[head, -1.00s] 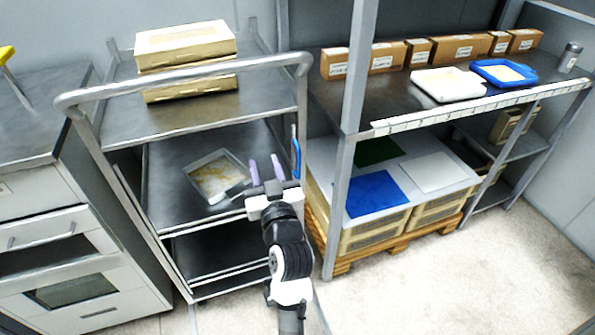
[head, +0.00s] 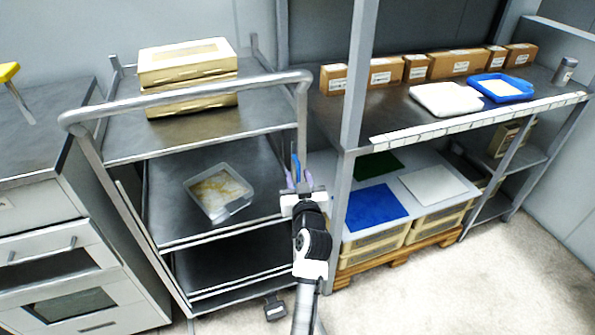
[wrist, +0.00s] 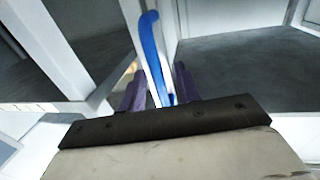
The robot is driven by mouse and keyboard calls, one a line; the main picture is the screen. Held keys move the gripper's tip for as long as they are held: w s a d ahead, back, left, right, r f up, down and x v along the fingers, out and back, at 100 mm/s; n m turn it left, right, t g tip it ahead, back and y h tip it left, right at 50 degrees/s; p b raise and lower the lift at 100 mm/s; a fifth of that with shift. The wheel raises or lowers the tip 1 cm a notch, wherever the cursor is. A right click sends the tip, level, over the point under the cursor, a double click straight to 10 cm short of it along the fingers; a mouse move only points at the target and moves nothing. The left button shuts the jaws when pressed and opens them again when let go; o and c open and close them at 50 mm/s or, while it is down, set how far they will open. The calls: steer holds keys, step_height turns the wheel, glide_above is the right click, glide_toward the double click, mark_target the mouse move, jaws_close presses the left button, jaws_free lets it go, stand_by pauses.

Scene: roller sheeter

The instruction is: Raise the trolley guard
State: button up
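The metal trolley (head: 185,125) stands left of centre in the head view, with a tubular handle along its front. A slim blue bar (head: 295,168), which looks like the guard's grip, stands upright at the trolley's right side; it is large in the wrist view (wrist: 152,45). My gripper (head: 299,180) is at this blue bar. In the wrist view its purple fingers (wrist: 158,88) are apart, one on each side of the bar, with the bar's lower part between them. I cannot tell whether either finger touches it.
A clear tray (head: 219,192) lies on the trolley's middle shelf, and cream boxes (head: 188,63) are on top. A shelf post (head: 350,120) rises close to the right of my gripper. The rack holds cartons (head: 458,64) and trays. Floor is free at lower right.

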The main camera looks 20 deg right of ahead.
steer(key=shift+w+d, duration=0.2)
steer(key=shift+w, duration=0.7)
steer(key=shift+c, duration=0.3)
jaws_close()
steer(key=shift+r, duration=0.1)
